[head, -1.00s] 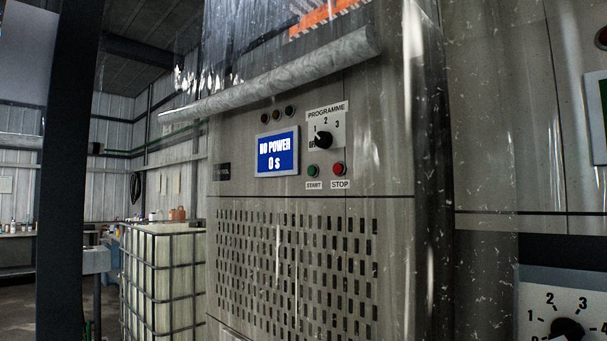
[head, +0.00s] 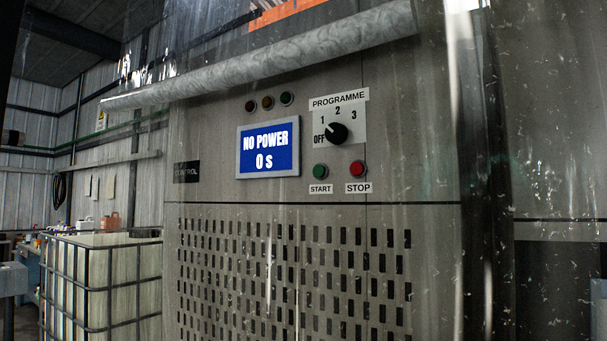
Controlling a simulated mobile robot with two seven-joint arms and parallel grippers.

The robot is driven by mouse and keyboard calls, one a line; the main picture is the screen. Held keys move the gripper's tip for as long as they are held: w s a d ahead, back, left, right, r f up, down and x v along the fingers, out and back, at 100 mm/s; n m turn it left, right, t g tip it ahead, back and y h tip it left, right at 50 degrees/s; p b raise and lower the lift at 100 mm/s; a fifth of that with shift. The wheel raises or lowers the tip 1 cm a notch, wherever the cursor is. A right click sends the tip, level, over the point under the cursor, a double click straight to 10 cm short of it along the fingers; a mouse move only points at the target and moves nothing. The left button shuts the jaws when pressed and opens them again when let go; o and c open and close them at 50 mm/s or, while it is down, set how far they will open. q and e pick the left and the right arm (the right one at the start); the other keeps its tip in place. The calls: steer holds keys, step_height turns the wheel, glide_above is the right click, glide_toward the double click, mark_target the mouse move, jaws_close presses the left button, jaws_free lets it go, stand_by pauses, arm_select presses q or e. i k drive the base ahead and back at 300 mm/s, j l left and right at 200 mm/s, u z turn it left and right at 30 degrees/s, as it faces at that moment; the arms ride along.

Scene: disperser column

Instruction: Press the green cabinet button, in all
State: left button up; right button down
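The green button (head: 320,171) is on the front panel of the grey cabinet (head: 225,206), above a START label (head: 320,188). A red button (head: 358,169) with a STOP label sits just to its right. Above them is a black PROGRAMME knob (head: 336,133) with marks OFF, 1, 2 and 3; its pointer looks to be between OFF and 1. The blue display (head: 268,148) reads "NO POWER 0 s". Neither of my grippers is in view.
Clear plastic also hangs at the right (head: 475,150). A caged white tank (head: 105,280) stands at the left, beside the cabinet. Three small lamps (head: 267,102) sit above the display.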

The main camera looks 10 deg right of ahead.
mark_target(319, 171)
steer(key=i+j+z, duration=0.1)
steer(key=j, duration=0.25)
steer(key=i+j, duration=0.3)
steer(key=i+j+z, duration=0.15)
steer(key=j, duration=0.3)
steer(key=i+j, duration=0.25)
steer(key=j, duration=0.15)
steer(key=z, duration=0.05)
